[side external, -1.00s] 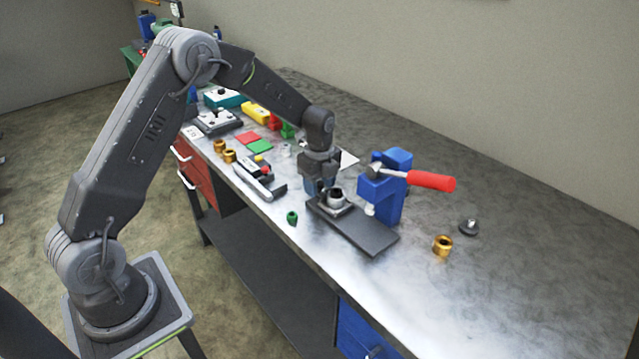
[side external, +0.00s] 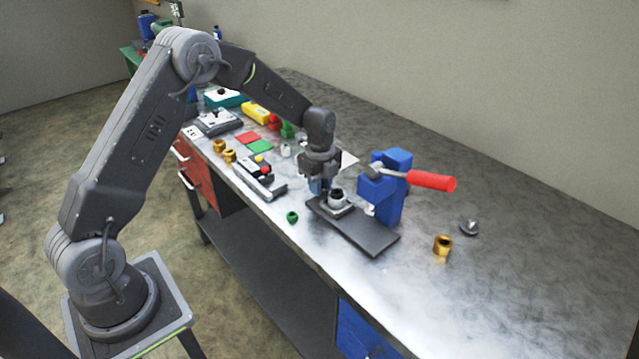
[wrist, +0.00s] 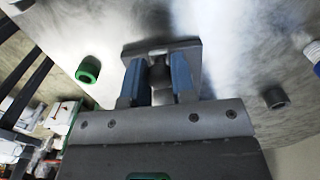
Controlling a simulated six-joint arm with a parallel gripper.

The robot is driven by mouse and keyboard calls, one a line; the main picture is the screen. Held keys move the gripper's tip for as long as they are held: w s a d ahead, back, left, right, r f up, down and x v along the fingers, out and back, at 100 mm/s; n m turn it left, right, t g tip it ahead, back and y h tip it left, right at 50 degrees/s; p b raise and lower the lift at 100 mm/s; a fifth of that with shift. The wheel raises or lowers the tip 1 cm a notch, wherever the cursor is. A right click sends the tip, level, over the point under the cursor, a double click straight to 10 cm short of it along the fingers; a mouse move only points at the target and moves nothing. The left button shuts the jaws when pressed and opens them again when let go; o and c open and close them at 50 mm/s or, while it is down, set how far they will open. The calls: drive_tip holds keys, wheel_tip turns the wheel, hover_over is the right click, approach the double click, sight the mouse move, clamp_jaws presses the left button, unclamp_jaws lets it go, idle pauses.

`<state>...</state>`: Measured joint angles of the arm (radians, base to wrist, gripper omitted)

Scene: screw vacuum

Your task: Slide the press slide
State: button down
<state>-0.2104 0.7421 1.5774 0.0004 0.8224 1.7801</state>
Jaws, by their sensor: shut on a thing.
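The press (side external: 392,190) is blue with a red-handled lever (side external: 430,181) and stands on the workbench. A long dark base plate (side external: 365,232) lies in front of it. The press slide (side external: 345,210), a silver block with a dark round piece on top, sits toward the plate's far left end, away from the press head. My gripper (side external: 319,188) points down at that end, right beside the slide. In the wrist view, the two blue-grey fingers of my gripper (wrist: 158,82) close around a grey part of the slide; its outline there is mostly hidden.
A green nut (side external: 292,217) lies near the bench's front edge, left of the plate. A brass nut (side external: 443,246) and a grey knobbed piece (side external: 469,227) lie to the right. Several coloured blocks and fittings crowd the bench's left end.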

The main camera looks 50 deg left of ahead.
sight(340, 194)
drive_tip(key=d, duration=0.7)
drive_tip(key=shift+d, duration=0.1)
drive_tip(key=c, duration=0.9)
unclamp_jaws()
drive_tip(key=shift+c, duration=0.2)
drive_tip(key=shift+r, duration=0.1)
wheel_tip(340, 194, up, 14)
drive_tip(key=shift+f, duration=0.2)
